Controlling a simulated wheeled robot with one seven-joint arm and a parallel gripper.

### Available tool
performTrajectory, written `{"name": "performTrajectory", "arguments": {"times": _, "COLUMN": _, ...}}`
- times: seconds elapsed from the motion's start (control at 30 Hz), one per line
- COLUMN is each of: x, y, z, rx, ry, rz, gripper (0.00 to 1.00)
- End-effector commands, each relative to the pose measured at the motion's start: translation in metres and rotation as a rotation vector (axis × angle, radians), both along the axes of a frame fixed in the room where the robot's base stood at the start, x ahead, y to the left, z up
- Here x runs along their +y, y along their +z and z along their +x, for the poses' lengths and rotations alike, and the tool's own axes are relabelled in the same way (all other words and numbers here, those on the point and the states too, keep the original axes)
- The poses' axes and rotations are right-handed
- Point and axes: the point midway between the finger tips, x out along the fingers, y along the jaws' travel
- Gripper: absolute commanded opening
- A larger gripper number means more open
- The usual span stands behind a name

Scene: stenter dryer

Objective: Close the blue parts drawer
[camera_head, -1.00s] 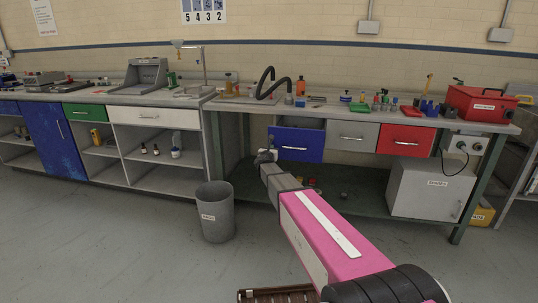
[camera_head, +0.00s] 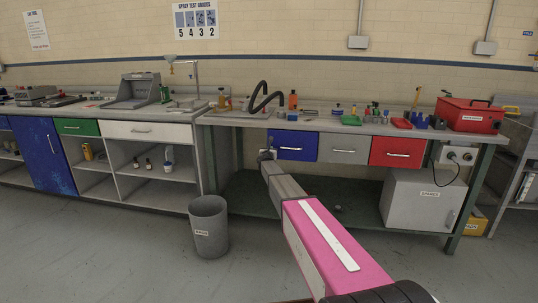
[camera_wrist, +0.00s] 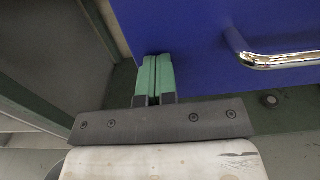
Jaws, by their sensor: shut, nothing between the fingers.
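The blue parts drawer (camera_head: 300,140) hangs under the right bench. Its front looks in line with the grey and red drawers, and no opening shows above it. My gripper (camera_head: 266,153) is at the drawer's lower left corner in the head view. In the wrist view the closed green fingertips (camera_wrist: 156,62) are against or just in front of the lower left part of the blue front (camera_wrist: 200,45); contact cannot be told for sure. The chrome handle (camera_wrist: 275,60) is to the right of the fingers, not gripped.
The grey drawer (camera_head: 343,143) and red drawer (camera_head: 398,155) are to the right of the blue one. A grey bin (camera_head: 209,228) stands on the floor at left. A grey cabinet (camera_head: 420,202) stands under the bench at right. The floor in front is partly clear.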

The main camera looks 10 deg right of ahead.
Motion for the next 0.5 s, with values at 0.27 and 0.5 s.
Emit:
{"name": "performTrajectory", "arguments": {"times": 0.27, "x": -0.007, "y": 0.0, "z": 0.021, "rx": 0.0, "ry": 0.0, "rz": 0.0, "gripper": 0.0}}
{"name": "performTrajectory", "arguments": {"times": 0.5, "x": -0.008, "y": 0.0, "z": 0.026, "rx": -0.001, "ry": 0.0, "rz": 0.0, "gripper": 0.0}}
